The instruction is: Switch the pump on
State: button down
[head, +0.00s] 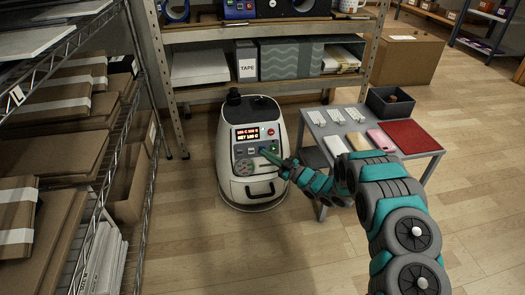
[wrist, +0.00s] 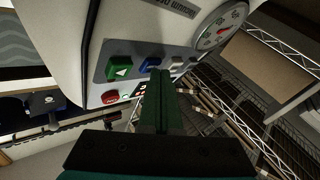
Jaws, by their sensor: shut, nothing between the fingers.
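In the wrist view the panel holds a green button with a white triangle (wrist: 119,69), a blue switch (wrist: 150,64), a pale grey switch (wrist: 178,62) and a red round button (wrist: 110,97). I cannot read which control is the pump's. My gripper (head: 264,151) is shut and empty, its fingertips close to the panel. In the wrist view the gripper (wrist: 158,73) tips lie near the blue and grey switches; contact cannot be told.
A round gauge (wrist: 219,27) sits beside the switches. A small grey table (head: 425,142) to the right bears several pale items, a pink item (head: 381,139), a red mat (head: 412,136) and a dark bin (head: 388,110). Shelving with boxes stands left and behind.

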jog(key=shift+s+d+r, duration=0.15)
jog(key=shift+s, duration=0.3)
jog(key=shift+s+d+r, duration=0.1)
jog(key=shift+s, duration=0.3)
jog(key=shift+s, duration=0.1)
jog(key=s, duration=0.1)
jog(key=s+d+r, duration=0.1)
jog(key=s, duration=0.1)
jog(key=s+b, duration=0.1)
jog(key=s, duration=0.1)
jog(key=shift+s+d+r, duration=0.2)
jog(key=shift+d+r, duration=0.05)
jog(key=shift+d, duration=0.05)
jog(key=shift+w, duration=0.1)
dwell(0.3)
